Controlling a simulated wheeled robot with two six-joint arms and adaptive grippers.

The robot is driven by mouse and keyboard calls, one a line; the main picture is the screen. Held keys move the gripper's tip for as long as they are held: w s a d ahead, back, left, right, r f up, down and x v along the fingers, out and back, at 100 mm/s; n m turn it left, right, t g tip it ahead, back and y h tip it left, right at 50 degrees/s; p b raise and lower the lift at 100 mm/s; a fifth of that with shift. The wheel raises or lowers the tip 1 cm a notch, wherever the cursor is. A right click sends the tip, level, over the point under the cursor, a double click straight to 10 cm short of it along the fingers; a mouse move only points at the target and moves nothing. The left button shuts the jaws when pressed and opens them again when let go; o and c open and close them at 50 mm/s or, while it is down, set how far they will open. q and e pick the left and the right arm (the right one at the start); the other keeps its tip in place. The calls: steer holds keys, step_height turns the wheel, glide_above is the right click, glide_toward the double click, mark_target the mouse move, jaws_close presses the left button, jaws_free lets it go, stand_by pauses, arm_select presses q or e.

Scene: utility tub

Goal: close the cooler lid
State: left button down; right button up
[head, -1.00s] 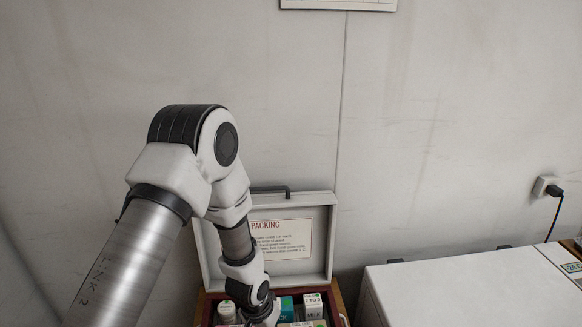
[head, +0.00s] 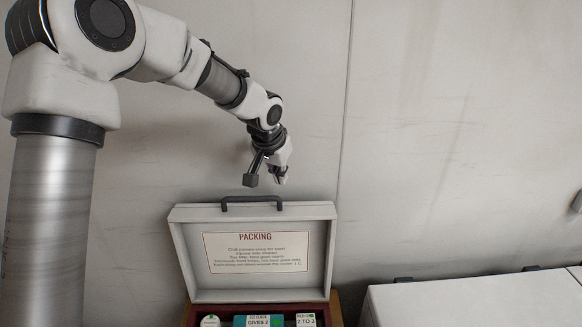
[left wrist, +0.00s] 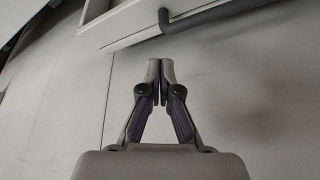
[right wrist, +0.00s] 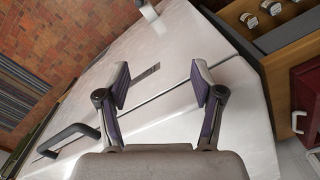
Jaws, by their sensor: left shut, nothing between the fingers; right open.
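The cooler lid (head: 320,225) stands open and upright behind the box, its inner face with a PACKING label (head: 255,252) towards me. A dark handle (head: 252,198) is on its top edge; the handle also shows in the left wrist view (left wrist: 215,17). The cooler's dark red body (head: 325,308) shows only at the bottom edge. My left gripper (head: 281,181) is above the lid, slightly right of the handle, near the wall. In the left wrist view its fingers (left wrist: 161,67) are shut and empty, apart from the handle. My right gripper (right wrist: 159,80) is open and empty over a white chest.
Cartons (head: 258,321) and a round white-topped container (head: 210,321) are in the cooler. The white chest (head: 470,300) stands at the right and has a dark handle (right wrist: 68,138). The wall (head: 450,120) is close behind the lid. A wooden crate (right wrist: 255,40) holds several round-topped items.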

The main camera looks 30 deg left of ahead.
mark_target(287, 203)
arm_select(q)
steer(key=shift+s+a+f+p, duration=0.3)
steer(key=shift+s+f, duration=0.15)
steer(key=shift+s, duration=0.1)
steer(key=shift+s+a+f+p, duration=0.15)
steer(key=shift+s+f+p, duration=0.2)
steer(key=shift+s, duration=0.2)
steer(key=w+f, duration=0.3)
steer(key=f, duration=0.1)
steer(key=shift+w+p, duration=0.25)
steer(key=shift+p, duration=0.05)
steer(key=shift+s+f, duration=0.1)
steer(key=shift+s+d, duration=0.2)
steer(key=shift+d, duration=0.05)
steer(key=shift+w+d+f, duration=0.15)
steer(key=shift+w, duration=0.5)
arm_select(e)
steer(key=r, duration=0.1)
steer(key=s+r, duration=0.1)
steer(key=shift+s+d+r, duration=0.1)
steer(key=shift+d+r, duration=0.1)
steer(key=shift+r, duration=0.1)
arm_select(q)
steer(key=shift+s+b, duration=0.1)
steer(key=shift+b, duration=0.2)
arm_select(e)
steer(key=shift+s+a+f, duration=0.1)
steer(key=shift+f, duration=0.15)
